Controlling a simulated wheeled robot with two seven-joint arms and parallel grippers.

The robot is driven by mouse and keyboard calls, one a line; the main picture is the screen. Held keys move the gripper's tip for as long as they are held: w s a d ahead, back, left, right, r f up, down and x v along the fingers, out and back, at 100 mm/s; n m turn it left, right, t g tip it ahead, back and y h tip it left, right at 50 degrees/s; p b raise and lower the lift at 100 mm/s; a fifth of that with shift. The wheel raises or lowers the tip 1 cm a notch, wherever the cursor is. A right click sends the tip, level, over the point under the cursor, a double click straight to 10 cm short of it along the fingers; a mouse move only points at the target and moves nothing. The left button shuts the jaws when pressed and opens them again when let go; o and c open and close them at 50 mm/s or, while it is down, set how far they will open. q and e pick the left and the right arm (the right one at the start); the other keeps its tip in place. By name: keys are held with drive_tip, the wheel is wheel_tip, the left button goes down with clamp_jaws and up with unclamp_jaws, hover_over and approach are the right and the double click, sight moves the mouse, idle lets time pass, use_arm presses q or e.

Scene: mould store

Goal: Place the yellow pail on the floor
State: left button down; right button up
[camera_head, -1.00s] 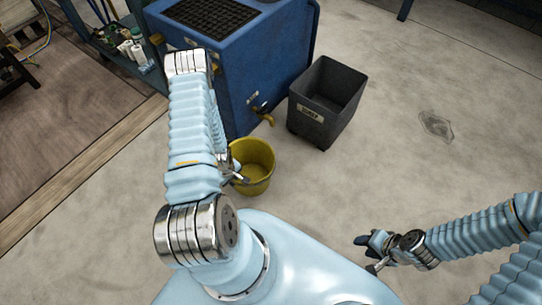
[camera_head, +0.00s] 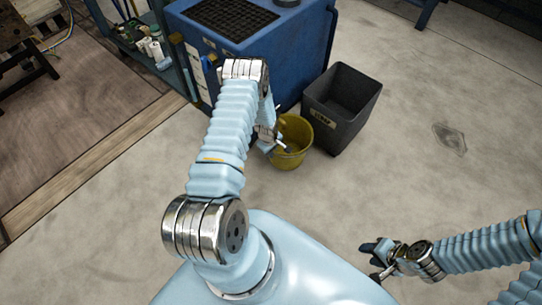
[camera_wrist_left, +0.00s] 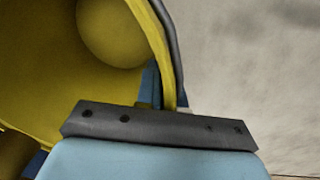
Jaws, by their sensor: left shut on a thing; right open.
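The yellow pail (camera_head: 297,140) is at the centre of the head view, just left of the dark bin and in front of the blue machine. My left gripper (camera_head: 279,146) is shut on the near left side of its rim. In the left wrist view the pail (camera_wrist_left: 60,60) fills the upper left, with its open inside facing the camera. There the left gripper (camera_wrist_left: 155,95) has its fingers at the rim. I cannot tell whether the pail's base touches the floor. My right gripper (camera_head: 375,260) is open and empty over the floor at the lower right.
A dark grey bin (camera_head: 341,120) with a label stands close to the pail's right. The blue machine (camera_head: 285,60) with a grille on top stands behind. A blue shelf (camera_head: 150,45) is at the upper left. The concrete floor (camera_head: 430,185) is clear to the right.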

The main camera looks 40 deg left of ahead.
use_arm(q)
drive_tip(key=shift+s+f, duration=0.15)
drive_tip(key=shift+f, duration=1.45)
drive_tip(key=c, duration=1.3)
unclamp_jaws()
drive_tip(key=shift+o, duration=0.2)
wheel_tip(320, 180, up, 12)
drive_tip(key=s, duration=0.1)
drive_tip(key=s+d+r+m+h, duration=0.2)
drive_tip(key=s+d+m, duration=0.5)
drive_tip(key=d, duration=0.7)
drive_tip(key=s+d+r+m+h, duration=0.2)
drive_tip(key=s+d+r+m, duration=0.2)
drive_tip(key=d, duration=0.9)
drive_tip(key=s+m, duration=0.3)
drive_tip(key=s, duration=0.2)
drive_tip(key=shift+s+d+r+g+p, duration=0.3)
drive_tip(key=shift+s+d+r+p, duration=0.05)
drive_tip(key=shift+s+r+p, duration=0.05)
